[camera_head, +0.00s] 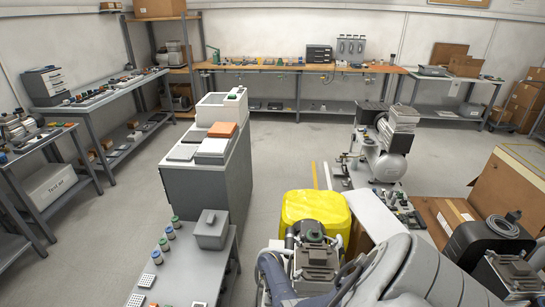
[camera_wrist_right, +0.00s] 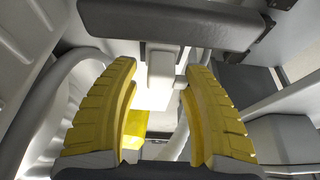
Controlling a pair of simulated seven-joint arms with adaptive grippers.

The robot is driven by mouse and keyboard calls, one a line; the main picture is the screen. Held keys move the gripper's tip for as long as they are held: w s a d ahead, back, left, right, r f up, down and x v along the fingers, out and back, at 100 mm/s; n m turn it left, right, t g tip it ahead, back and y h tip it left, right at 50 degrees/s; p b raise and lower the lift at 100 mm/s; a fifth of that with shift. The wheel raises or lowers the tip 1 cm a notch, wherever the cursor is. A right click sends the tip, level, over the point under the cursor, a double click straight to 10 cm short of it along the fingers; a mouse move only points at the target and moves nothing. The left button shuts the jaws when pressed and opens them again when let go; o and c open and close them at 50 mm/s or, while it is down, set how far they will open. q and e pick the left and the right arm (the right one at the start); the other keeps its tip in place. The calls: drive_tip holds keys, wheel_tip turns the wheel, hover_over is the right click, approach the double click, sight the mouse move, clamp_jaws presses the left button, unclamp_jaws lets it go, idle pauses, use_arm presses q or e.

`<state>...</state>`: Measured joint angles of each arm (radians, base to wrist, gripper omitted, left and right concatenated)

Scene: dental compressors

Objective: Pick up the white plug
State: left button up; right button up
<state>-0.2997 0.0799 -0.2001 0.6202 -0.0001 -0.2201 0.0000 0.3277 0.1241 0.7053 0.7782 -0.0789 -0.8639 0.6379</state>
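In the right wrist view, a small white block that looks like the white plug (camera_wrist_right: 162,72) shows between and just beyond the fingertips, below a dark grey bar. My right gripper (camera_wrist_right: 161,66) has two ridged yellow fingers, spread apart with a gap on both sides of the white block. I cannot tell whether either finger touches it. In the head view, my large grey arm covers the lower right, and neither the plug nor the right gripper can be made out. My left gripper is not in view.
A dark grey bar (camera_wrist_right: 165,22) crosses the top of the right wrist view. In the head view, a yellow object (camera_head: 315,212) stands behind grey equipment (camera_head: 318,258). A compressor (camera_head: 386,160) and an open cardboard box (camera_head: 508,200) are to the right. Floor is clear mid-left.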

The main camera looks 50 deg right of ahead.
clamp_jaws()
drive_tip(key=shift+r, duration=0.1)
idle(0.3)
